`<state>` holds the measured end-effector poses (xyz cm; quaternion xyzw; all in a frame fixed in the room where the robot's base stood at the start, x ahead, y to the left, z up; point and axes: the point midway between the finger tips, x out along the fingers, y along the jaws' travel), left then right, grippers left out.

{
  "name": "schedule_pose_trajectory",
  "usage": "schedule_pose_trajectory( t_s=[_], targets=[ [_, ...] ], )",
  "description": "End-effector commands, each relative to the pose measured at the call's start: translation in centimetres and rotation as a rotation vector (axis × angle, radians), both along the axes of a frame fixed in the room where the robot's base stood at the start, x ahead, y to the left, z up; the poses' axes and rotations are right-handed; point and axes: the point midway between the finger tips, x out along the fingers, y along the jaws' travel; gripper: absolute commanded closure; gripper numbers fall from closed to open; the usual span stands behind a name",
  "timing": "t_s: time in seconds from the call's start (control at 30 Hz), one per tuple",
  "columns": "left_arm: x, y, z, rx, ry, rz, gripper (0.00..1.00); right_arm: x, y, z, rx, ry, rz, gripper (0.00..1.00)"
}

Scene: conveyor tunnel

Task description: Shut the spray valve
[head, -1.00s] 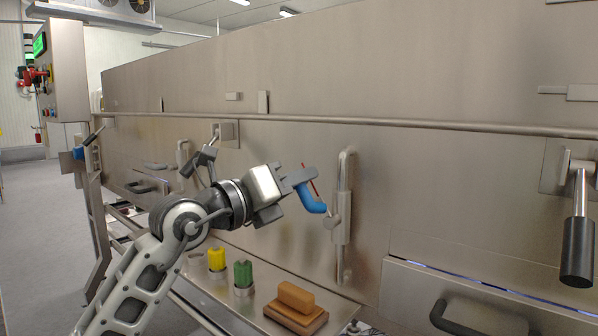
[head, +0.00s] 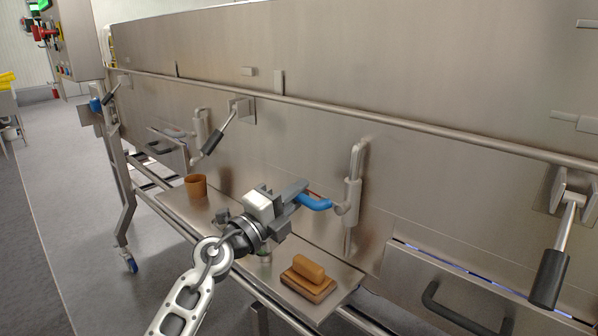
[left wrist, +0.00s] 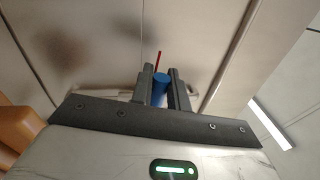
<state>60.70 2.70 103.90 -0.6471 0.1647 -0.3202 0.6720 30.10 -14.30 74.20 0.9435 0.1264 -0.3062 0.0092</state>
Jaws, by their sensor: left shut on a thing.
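The spray valve's blue lever handle (head: 318,203) sticks out to the left from a vertical pipe (head: 353,194) on the steel tunnel wall. My left gripper (head: 302,195) is shut on this blue handle, near its free end. In the left wrist view the blue handle (left wrist: 160,88) sits between the two dark fingers (left wrist: 163,92), with a thin red strip showing beyond it. The fingers hide part of the handle. My right gripper is not in view.
A shelf below holds a brown cup (head: 196,186) and an orange-brown brush or block (head: 308,276). Black-handled levers stick out at left (head: 220,133) and right (head: 553,275). A long rail (head: 400,127) runs along the wall. Open floor lies at left.

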Motion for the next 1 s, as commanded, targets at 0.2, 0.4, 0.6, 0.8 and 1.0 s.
schedule_pose_trajectory(
  t_s=[0.2, 0.4, 0.6, 0.8, 1.0],
  targets=[
    [0.1, -0.5, -0.6, -0.067, 0.057, -0.008, 1.0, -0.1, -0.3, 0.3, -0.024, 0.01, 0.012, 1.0],
    [0.1, -0.7, -1.0, -0.092, 0.078, -0.012, 1.0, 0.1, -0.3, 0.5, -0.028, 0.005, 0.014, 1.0],
    [0.1, -0.7, -1.2, -0.098, 0.083, -0.012, 1.0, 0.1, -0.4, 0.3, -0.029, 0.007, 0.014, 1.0],
    [0.1, -0.7, -1.2, -0.097, 0.084, -0.012, 1.0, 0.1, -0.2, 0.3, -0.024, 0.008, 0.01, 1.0],
    [0.1, -0.8, -1.1, -0.096, 0.082, -0.013, 0.64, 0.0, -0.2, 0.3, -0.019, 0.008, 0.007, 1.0]
  ],
)
